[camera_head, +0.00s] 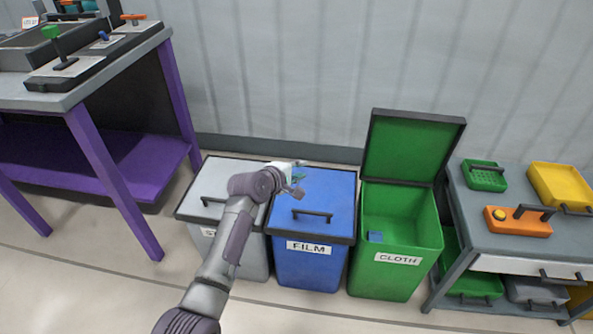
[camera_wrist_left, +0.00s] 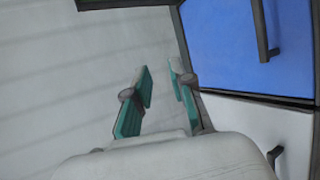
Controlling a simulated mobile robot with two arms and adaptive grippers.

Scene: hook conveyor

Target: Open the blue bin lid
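The blue bin (camera_head: 310,267), labelled FILM, stands between a grey bin and a green bin. Its blue lid (camera_head: 335,198) is shut, with a dark bar handle (camera_head: 312,214) near the front edge. My left gripper (camera_head: 298,179) is above the rear left part of this lid, behind the handle. In the left wrist view, its two teal fingers (camera_wrist_left: 158,72) are apart with nothing between them. The blue lid (camera_wrist_left: 222,45) and its handle (camera_wrist_left: 262,30) show at the upper right there, apart from the fingers. My right gripper is not in view.
The grey bin (camera_head: 208,180) has a shut lid, partly covered by my left arm. A purple-legged table (camera_head: 95,160) stands left, a grey cart (camera_head: 465,215) right. A wall is behind.

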